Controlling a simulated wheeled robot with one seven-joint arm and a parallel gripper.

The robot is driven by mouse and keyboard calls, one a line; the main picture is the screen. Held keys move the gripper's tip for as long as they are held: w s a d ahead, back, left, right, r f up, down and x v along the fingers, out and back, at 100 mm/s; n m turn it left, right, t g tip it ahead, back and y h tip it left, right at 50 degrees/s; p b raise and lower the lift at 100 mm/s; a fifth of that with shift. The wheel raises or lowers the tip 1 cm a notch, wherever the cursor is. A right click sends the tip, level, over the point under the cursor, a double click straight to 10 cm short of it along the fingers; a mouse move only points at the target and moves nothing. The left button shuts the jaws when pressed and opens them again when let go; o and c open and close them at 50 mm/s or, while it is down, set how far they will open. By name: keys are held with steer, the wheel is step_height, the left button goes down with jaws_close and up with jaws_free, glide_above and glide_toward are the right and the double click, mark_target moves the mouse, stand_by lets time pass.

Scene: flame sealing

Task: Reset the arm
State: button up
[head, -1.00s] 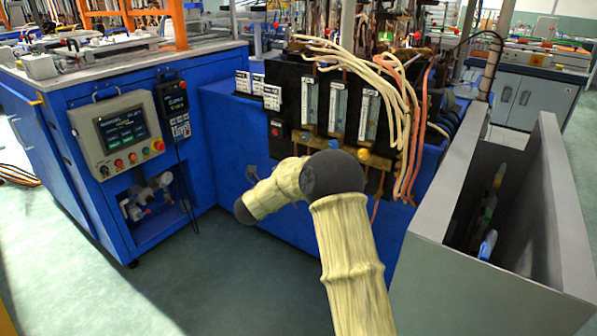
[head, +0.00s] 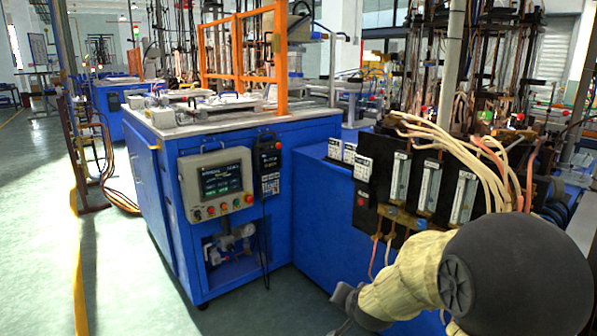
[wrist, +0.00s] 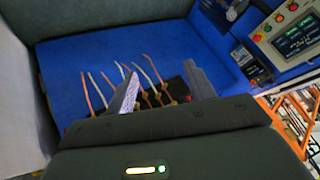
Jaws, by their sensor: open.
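My gripper (wrist: 163,68) shows in the wrist view with its two fingers spread apart and nothing between them. Beyond the fingers are the blue cabinet face (wrist: 80,60) and several pale and reddish hoses. In the head view my arm, with a cream sleeve and large dark joint, fills the lower right corner. Its far end is low in front of the blue cabinet, and the fingers cannot be made out there. The black gas panel (head: 385,180) with several flow meters and hoses stands just behind my arm.
A blue machine (head: 170,215) with a control box (head: 217,184) and a small black controller (head: 268,165) stands left of my arm. An orange frame (head: 281,60) rises from its top. The floor (head: 40,200) at left is open, with a yellow line.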

steer(key=s+d+f+n+g+p, duration=0.1)
steer(key=s+d+n+g, duration=0.15)
steer(key=s, duration=0.75)
steer(key=s+d+f+n+g, duration=0.15)
steer(key=s+n+g, duration=0.25)
steer(key=s, duration=0.6)
steer(key=w+p+v, duration=0.2)
steer(key=p+v, duration=1)
steer(key=w+r+p+v, duration=0.1)
steer(key=w+p+v, duration=0.2)
steer(key=p+v, duration=0.9)
steer(key=w+a+r+p+v, duration=0.1)
steer(key=w+p+v, duration=0.2)
steer(key=p+v, duration=0.9)
steer(key=shift+w+a+p, duration=0.35)
steer(key=shift+a+p, duration=0.15)
steer(key=shift+p, duration=0.3)
steer(key=shift+m, duration=0.25)
steer(key=c, duration=0.3)
steer(key=shift+d, duration=0.1)
steer(key=shift+c, duration=0.4)
